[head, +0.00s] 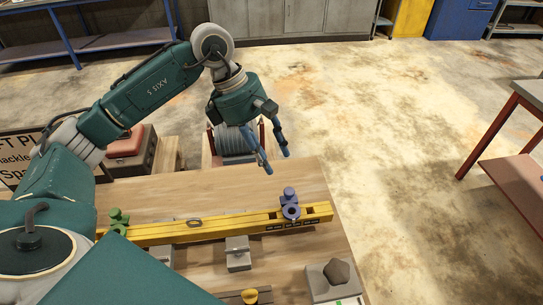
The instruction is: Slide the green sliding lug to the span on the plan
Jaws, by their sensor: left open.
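The green sliding lug (118,218) sits on the left part of a yellow beam (165,234) that lies across the wooden bench. A blue-purple lug (290,204) stands on the right part of the beam. The plan looks to be the board (16,150) at the left edge; it is cut off and partly behind my arm, and its span figure cannot be read. My left gripper (277,163) is open and empty. It is above the bench's far edge, beyond the blue-purple lug and well right of the green one. My right gripper is not in view.
A grey block (238,254) sits in front of the beam, and a grey ring (194,222) is by its middle. A dark nut-shaped piece (337,272) rests on a grey plate at front right. A cable drum (235,141) stands beyond the bench.

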